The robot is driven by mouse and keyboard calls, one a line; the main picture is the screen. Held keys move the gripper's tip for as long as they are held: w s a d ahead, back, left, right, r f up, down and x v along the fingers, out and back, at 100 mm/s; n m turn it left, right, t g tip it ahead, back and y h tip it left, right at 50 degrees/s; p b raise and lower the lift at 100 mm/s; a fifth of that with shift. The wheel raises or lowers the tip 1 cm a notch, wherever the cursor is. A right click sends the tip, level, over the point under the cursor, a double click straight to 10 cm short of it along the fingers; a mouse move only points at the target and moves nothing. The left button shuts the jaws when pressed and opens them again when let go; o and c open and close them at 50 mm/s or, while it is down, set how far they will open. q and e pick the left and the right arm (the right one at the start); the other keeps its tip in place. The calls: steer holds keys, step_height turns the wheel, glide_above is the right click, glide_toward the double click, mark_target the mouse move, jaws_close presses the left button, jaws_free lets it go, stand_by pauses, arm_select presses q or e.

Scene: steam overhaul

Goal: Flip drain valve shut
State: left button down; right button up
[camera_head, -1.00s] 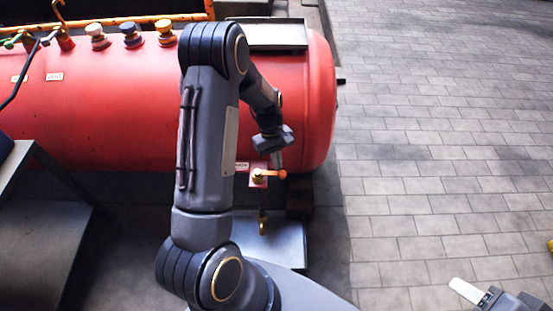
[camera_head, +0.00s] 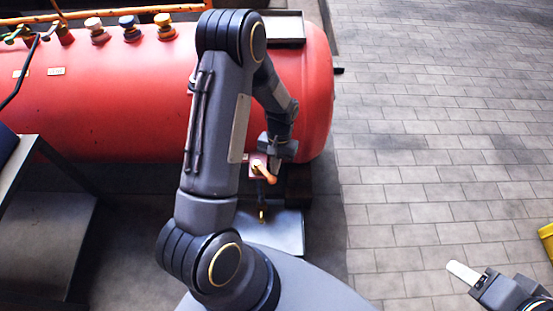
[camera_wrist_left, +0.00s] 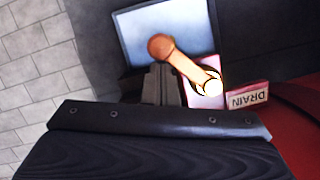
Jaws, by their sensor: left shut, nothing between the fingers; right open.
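The drain valve has an orange lever (camera_head: 265,174) on a pink plate at the lower right of the red tank (camera_head: 110,110). The lever slants down and right from its pivot. My right gripper (camera_head: 465,273) is open at the lower right, far from the valve, only partly in view.
A brass spout (camera_head: 262,214) hangs below the valve over a grey tray (camera_head: 288,232). A dark block (camera_head: 298,185) supports the tank. A metal table (camera_head: 40,230) stands at left. A yellow object (camera_head: 546,240) is at the right edge.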

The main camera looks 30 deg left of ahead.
arm_select(q)
steer(key=s+m, duration=0.1)
steer(key=m, duration=0.1)
steer(key=s+m+y, duration=0.1)
steer(key=shift+s+a+m, duration=0.1)
steer(key=shift+m, duration=0.3)
steer(key=shift+s+a+m+y+p, duration=0.3)
steer(key=shift+s+m, duration=0.2)
steer(key=shift+m, duration=0.5)
steer(key=shift+s+a+m+y+p, duration=0.15)
steer(key=shift+s+m+y, duration=0.3)
steer(key=shift+m, duration=0.55)
steer(key=shift+s, duration=0.1)
step_height(320, 180, up, 10)
steer(key=p, duration=0.7)
glide_above(265, 175)
steer(key=w+d, duration=0.1)
steer(key=d, duration=0.1)
steer(key=shift+w+f, duration=0.2)
